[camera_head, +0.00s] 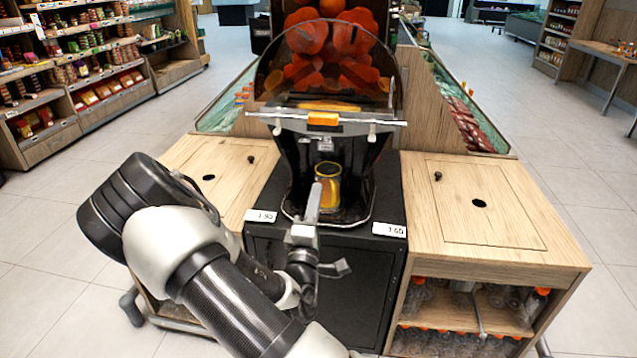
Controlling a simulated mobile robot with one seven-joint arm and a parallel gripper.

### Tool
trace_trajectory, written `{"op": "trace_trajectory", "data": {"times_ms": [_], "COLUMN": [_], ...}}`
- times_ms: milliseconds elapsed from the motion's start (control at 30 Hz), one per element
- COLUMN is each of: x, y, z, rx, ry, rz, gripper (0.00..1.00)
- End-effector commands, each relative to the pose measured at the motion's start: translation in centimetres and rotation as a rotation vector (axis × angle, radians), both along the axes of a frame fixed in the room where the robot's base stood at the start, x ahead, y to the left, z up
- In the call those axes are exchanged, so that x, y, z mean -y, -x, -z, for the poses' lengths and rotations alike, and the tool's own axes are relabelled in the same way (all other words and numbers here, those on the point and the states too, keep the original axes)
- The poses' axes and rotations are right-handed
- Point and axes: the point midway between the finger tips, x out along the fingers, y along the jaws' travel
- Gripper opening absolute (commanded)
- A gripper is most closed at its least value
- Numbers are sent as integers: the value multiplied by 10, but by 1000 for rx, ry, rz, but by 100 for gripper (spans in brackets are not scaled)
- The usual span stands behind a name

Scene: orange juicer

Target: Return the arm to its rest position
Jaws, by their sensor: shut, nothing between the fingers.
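My arm (225,290) reaches from the bottom of the head view up to the front of the orange juicer (325,118). My gripper (314,198) is shut and empty. Its narrow grey tip points toward the juicer, just in front of a yellow cup (329,180). The cup stands upright in the juicer's dark bay under the spout. The gripper overlaps the cup's lower left in this view, and I cannot tell whether they touch. My arm hides part of the left cabinet and the black stand's front.
The juicer stands on a black stand (375,265) between a left wooden cabinet (230,165) and a right one (480,205) with bottles (430,300) below. Oranges (330,40) fill the top hopper. Shelves (75,75) stand at the far left. Open floor (60,270) lies left.

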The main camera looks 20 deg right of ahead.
Motion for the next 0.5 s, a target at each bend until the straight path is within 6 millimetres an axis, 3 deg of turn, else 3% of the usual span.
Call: {"op": "trace_trajectory", "data": {"times_ms": [500], "x": [-3], "y": [5], "z": [2], "rx": [0], "ry": [0], "rz": [0], "gripper": [0]}}
